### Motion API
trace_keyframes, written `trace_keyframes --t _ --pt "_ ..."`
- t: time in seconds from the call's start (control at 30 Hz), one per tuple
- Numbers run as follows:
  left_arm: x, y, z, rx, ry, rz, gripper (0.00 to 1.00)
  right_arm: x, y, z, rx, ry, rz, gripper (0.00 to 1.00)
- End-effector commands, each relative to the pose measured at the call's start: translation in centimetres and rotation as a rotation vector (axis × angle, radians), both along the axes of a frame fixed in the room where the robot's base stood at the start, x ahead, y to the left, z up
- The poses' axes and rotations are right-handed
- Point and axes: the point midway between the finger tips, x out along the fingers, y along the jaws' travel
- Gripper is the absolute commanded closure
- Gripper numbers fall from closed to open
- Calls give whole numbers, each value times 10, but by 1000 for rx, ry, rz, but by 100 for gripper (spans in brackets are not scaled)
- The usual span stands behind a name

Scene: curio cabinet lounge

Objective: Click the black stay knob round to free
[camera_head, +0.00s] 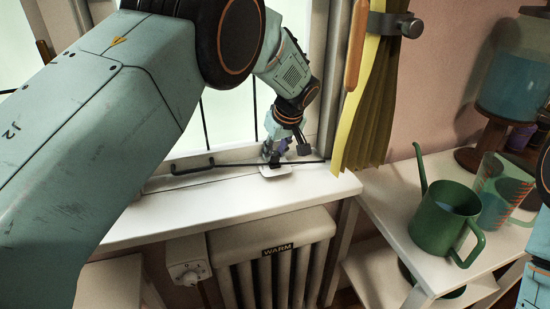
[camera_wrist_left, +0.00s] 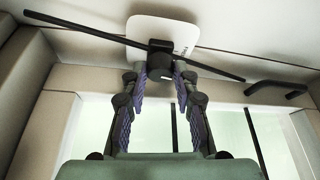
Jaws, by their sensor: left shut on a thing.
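The black stay knob (camera_wrist_left: 160,62) sits on a white plate (camera_wrist_left: 150,27) in the left wrist view. A thin black stay bar (camera_wrist_left: 85,31) runs across under it. In the head view the plate (camera_head: 277,172) lies on the white window sill, with the bar (camera_head: 235,165) crossing it. My left gripper (camera_head: 275,156) reaches down to the plate from above. In the left wrist view the fingertips of my left gripper (camera_wrist_left: 161,76) are closed on the knob, one on each side. The knob's markings are too small to read. My right gripper is out of view.
A window handle (camera_head: 192,167) lies along the sill to the left. A yellow-green curtain (camera_head: 368,110) hangs to the right. A radiator (camera_head: 275,262) marked WARM stands below. A green watering can (camera_head: 440,220) and a clear beaker (camera_head: 500,195) stand on a white shelf at right.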

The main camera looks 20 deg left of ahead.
Motion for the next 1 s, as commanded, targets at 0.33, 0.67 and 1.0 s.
trace_keyframes --t 0.33,0.67,1.0 --pt "4 0 3 -1 -11 158 100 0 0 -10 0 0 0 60" --pt "4 1 4 0 -10 198 100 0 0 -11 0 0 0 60" --pt "4 1 4 0 -10 198 68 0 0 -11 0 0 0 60"
